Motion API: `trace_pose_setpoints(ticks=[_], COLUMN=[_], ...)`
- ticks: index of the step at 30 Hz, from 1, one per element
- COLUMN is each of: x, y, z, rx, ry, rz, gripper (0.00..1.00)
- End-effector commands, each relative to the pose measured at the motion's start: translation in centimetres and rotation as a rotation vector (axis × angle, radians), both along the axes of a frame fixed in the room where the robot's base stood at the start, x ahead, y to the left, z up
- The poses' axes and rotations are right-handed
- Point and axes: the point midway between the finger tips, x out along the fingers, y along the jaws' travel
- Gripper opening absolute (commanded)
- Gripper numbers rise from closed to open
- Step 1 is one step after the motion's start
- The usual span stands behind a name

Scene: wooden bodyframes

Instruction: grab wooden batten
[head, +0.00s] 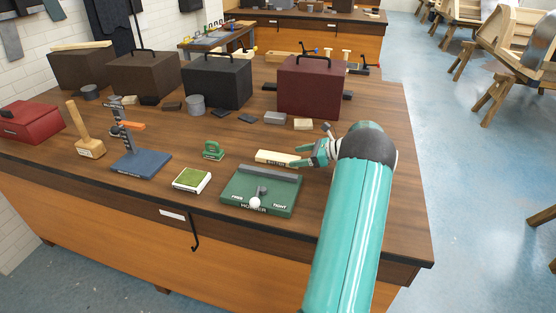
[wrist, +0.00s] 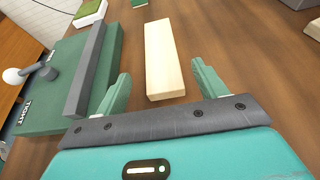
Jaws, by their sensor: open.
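The wooden batten (head: 277,158) is a short pale block lying flat on the brown workbench, behind the green holder. In the wrist view the batten (wrist: 163,62) lies lengthwise ahead of my gripper (wrist: 162,85), its near end lined up between the two green fingers. My gripper (head: 311,155) is open and empty, just right of the batten in the head view. The fingers are spread wider than the batten, and I see no contact. The green holder (head: 238,197), with a grey bar and white-knobbed lever, stands close in front; it also shows left in the wrist view (wrist: 50,122).
A green stamp-like tool (head: 213,150) and a green-topped pad (head: 192,180) sit left of the holder. A blue-based stand (head: 140,162) and a mallet (head: 87,140) are farther left. Several toolboxes, including a maroon one (head: 311,87), line the back. The bench's right end is clear.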

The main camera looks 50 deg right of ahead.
Motion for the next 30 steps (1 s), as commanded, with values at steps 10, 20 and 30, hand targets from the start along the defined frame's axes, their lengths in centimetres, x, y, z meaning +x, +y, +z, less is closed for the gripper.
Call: trace_pose_setpoints(ticks=[10,20,30], x=[2.7,5.3,5.3], y=[1.3,2.5,2.5], z=[-1.1,-2.2,-2.1], rx=[0.000,-0.002,-0.002], ry=[0.001,0.000,0.000], rz=[0.001,-0.001,-0.001], gripper=[0.71,0.71,0.28])
